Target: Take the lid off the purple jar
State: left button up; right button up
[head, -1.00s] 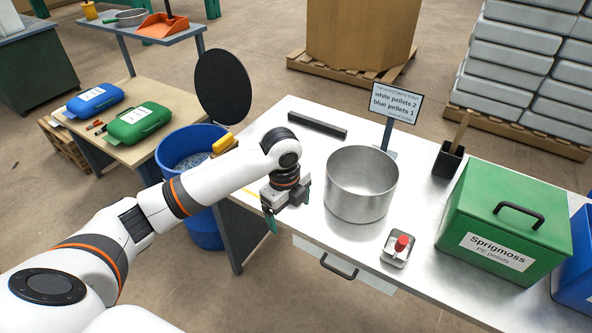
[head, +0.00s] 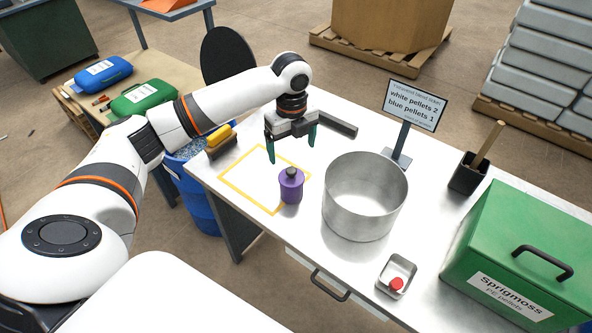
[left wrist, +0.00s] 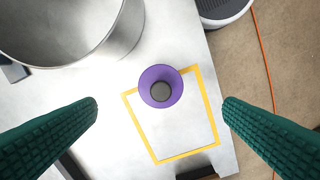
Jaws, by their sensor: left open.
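The purple jar (head: 291,190) stands upright on the steel table, at the edge of a yellow-taped square (head: 265,178). Its lid (head: 291,174) is on, with a dark round knob on top. In the left wrist view the jar (left wrist: 147,85) is seen from above, with the knob (left wrist: 160,91) near the middle of the picture. My left gripper (head: 292,159) is open and empty, above and just behind the jar in the head view. Its green fingertips (left wrist: 160,105) lie well to either side of the jar in the left wrist view. My right gripper is not in view.
A large steel pot (head: 364,200) stands close right of the jar. A small tray (head: 397,276) with a red-topped item, a sign (head: 412,108) and a green Sprigmoss box (head: 520,245) are further right. A yellow-topped brush (head: 220,136) lies at the table's left edge.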

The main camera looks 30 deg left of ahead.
aim_at(291, 170)
pick_arm(q)
jog(key=f, duration=0.3)
jog(key=shift+s+f, duration=0.3)
jog(key=shift+w+f, duration=0.15)
jog(key=shift+f, duration=0.5)
jog(key=f, duration=0.2)
jog(key=f+p, duration=0.1)
jog(key=shift+w+a+f, duration=0.15)
jog(key=shift+a+f, duration=0.1)
jog(key=shift+f, duration=0.45)
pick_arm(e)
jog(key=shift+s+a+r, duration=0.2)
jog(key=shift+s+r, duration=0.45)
pick_arm(q)
jog(key=c, duration=1.1)
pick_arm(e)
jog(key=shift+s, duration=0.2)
